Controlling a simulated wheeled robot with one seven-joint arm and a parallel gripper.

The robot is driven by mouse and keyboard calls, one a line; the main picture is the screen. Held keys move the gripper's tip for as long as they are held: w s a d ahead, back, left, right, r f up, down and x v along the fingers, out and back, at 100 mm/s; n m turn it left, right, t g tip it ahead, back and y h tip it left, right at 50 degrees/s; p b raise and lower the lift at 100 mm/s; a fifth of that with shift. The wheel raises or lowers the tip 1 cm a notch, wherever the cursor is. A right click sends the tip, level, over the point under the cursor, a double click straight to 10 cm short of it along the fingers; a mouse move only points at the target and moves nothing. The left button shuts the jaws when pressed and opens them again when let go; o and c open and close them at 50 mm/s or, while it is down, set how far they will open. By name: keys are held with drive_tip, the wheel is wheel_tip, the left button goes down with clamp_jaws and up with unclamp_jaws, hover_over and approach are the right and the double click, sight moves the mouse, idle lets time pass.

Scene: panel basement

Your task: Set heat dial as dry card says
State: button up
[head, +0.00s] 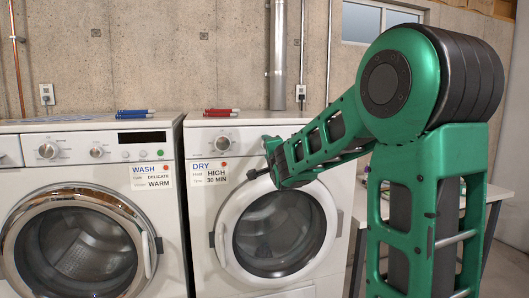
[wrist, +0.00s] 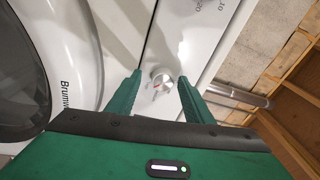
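The dry card (head: 209,172) on the right machine reads DRY, HIGH, 30 MIN. A round silver dial (head: 223,143) sits above it on that machine's panel. My gripper (wrist: 161,73) is open, with its two green fingers spread on either side of a small silver dial (wrist: 162,83) with a red mark. I see no clear contact, and any scale around this dial is unreadable. In the head view my gripper (head: 270,150) is at the panel, right of the card, and hides the panel part behind it.
The left machine has a wash card (head: 152,176) reading DELICATE, WARM. The dryer's round door (head: 280,232) is closed below my gripper. Red pens (head: 221,112) lie on the dryer top. Printed numbers (wrist: 202,5) show on the panel in the wrist view. A pipe (head: 278,55) runs behind.

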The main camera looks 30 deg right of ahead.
drive_tip(key=shift+s+r, duration=0.1)
drive_tip(key=v, duration=1)
drive_tip(key=shift+s, duration=0.2)
